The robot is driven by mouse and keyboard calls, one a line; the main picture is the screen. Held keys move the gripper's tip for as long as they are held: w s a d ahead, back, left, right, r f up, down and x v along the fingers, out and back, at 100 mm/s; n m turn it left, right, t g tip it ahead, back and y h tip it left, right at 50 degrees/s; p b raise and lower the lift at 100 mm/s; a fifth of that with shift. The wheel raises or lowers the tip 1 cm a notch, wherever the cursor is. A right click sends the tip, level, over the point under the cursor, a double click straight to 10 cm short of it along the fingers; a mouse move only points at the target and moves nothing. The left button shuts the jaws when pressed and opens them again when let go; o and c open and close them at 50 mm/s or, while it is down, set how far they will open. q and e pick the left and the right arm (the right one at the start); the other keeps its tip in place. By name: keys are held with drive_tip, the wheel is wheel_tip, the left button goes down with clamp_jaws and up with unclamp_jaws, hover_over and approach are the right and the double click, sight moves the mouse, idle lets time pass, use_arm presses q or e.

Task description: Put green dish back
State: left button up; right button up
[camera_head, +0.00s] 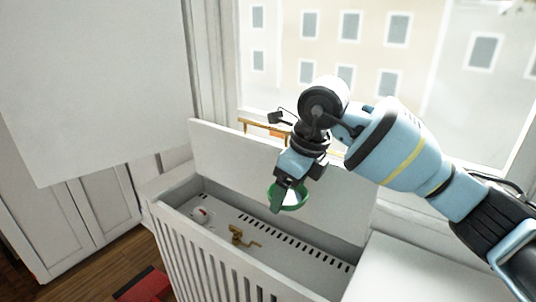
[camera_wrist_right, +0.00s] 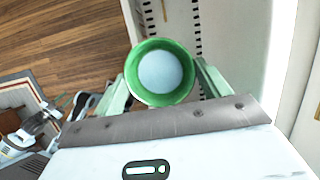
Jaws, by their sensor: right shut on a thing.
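The green dish (camera_head: 293,204) is a small round bowl with a green rim and a pale inside. My right gripper (camera_head: 286,186) comes in from the right and is shut on the dish, holding it in the air in front of the white raised panel. In the right wrist view the dish (camera_wrist_right: 161,46) sits between the two green fingers, and its pale round inside faces the camera. My left gripper is in neither view.
Below the dish is a white slatted cabinet (camera_head: 170,222) with an open top and a slotted inner surface. A brass fitting (camera_head: 238,236) and a small red-and-white item (camera_head: 202,212) are in it. A white ledge (camera_head: 400,272) at right is clear.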

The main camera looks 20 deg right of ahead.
drive_tip(key=s+f+n+g, duration=0.2)
drive_tip(key=s+f+n, duration=0.1)
drive_tip(key=n, duration=0.5)
drive_tip(key=s+d+f+n+g+h, duration=0.1)
drive_tip(key=s+f+n, duration=0.2)
drive_tip(key=s+n, duration=0.3)
drive_tip(key=s+d+f+n+g, duration=0.1)
drive_tip(key=s+n, duration=0.4)
drive_tip(key=n, duration=0.7)
wheel_tip(320, 180, down, 2)
drive_tip(key=shift+d+f+g, duration=0.1)
drive_tip(key=shift+f+g, duration=0.15)
drive_tip(key=shift+g, duration=0.55)
drive_tip(key=shift+s+d+f+n+h, duration=0.1)
drive_tip(key=shift+s+f+n+h, duration=0.2)
drive_tip(key=shift+s+n+h, duration=0.5)
drive_tip(key=shift+w+y, duration=0.25)
drive_tip(key=shift+y, duration=0.05)
